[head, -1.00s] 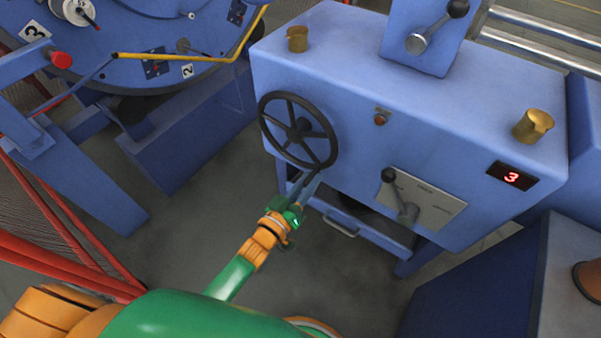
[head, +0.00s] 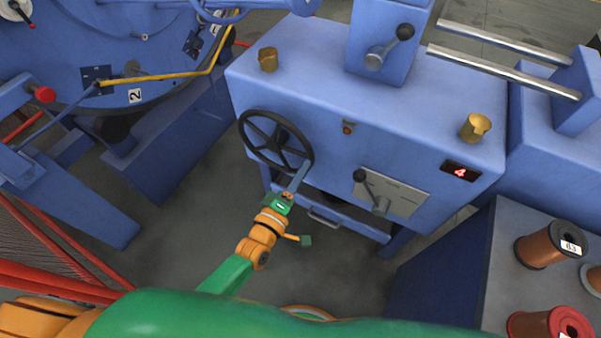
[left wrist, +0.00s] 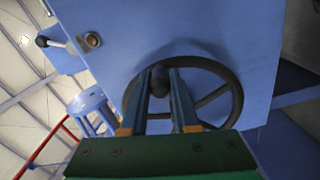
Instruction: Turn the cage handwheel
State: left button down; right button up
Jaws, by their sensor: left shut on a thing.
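The cage handwheel (head: 278,141) is a black spoked wheel on the front left of the blue machine box. My left gripper (head: 303,168) reaches up to the wheel's lower right rim, its slim blue-grey fingers against it. In the left wrist view, the fingers (left wrist: 160,76) stand a little apart with a dark, rounded part of the handwheel (left wrist: 238,94) between them. They are shut on it. The exact contact is partly hidden by the fingers. A red display (head: 460,170) on the box reads 4. My right gripper is not in view.
A lever on a pale plate (head: 402,196) is right of the wheel. The large blue cage (head: 60,50) stands at left. Grey floor lies below the wheel.

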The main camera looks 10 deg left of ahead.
pick_arm(q)
jog(key=shift+a+r+n+p, duration=0.1)
jog(key=shift+r+n+p, duration=0.25)
jog(key=shift+r+n, duration=0.35)
jog(key=c, duration=0.7)
grip_release()
jog(key=shift+o, duration=0.2)
jog(key=v, duration=0.7)
jog(key=shift+p, duration=0.35)
jog(key=shift+a, duration=0.1)
